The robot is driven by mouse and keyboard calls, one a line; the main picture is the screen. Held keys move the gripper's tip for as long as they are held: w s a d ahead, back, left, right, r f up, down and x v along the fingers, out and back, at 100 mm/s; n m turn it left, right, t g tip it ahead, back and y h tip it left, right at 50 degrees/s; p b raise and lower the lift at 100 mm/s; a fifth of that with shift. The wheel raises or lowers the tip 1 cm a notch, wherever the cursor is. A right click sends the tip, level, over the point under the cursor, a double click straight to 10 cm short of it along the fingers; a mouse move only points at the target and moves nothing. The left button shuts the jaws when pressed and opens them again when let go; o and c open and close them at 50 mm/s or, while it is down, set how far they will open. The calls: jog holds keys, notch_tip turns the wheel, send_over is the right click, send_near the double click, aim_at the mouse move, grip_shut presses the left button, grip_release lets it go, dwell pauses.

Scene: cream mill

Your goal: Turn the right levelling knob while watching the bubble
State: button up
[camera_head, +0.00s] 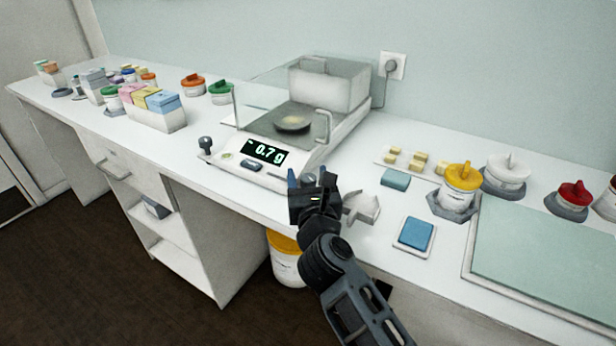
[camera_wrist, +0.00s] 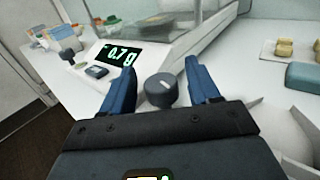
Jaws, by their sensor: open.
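The white balance (camera_head: 290,165) stands on the bench, its display (camera_head: 264,152) lit green and reading 0.7 g, perhaps with a minus sign. The right levelling knob (camera_wrist: 161,89) is dark, with a pale mark on top. In the wrist view it sits between the blue fingers of my gripper (camera_wrist: 158,72), which is open; contact is not visible. In the head view my gripper (camera_head: 310,180) hides this knob at the balance's front right corner. The left knob (camera_head: 205,143) is in clear view. A small yellowish round bubble level (camera_head: 227,155) lies left of the display; its bubble is too small to read.
A glass draught shield and a pan with yellowish material (camera_head: 292,122) are on the balance. A pale star-shaped piece (camera_head: 362,207) lies close right of my gripper. A blue pad (camera_head: 415,234) and a yellow-lidded jar (camera_head: 461,186) are farther right. The bench's front edge is close below.

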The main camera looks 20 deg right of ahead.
jog(key=c, duration=0.9)
jog(key=shift+w+a+f+m+g+h+b, duration=0.1)
jog(key=shift+f+m+g+h+b, duration=0.2)
jog(key=shift+m+h+b, duration=0.5)
jog(key=shift+c, duration=0.2)
jog(key=shift+r+m+g+h+b, duration=0.2)
jog(key=shift+m+g+h+b, duration=0.3)
jog(key=shift+h+b, duration=0.45)
jog(key=o, duration=0.9)
jog(key=shift+r, duration=0.1)
jog(key=shift+o, duration=0.2)
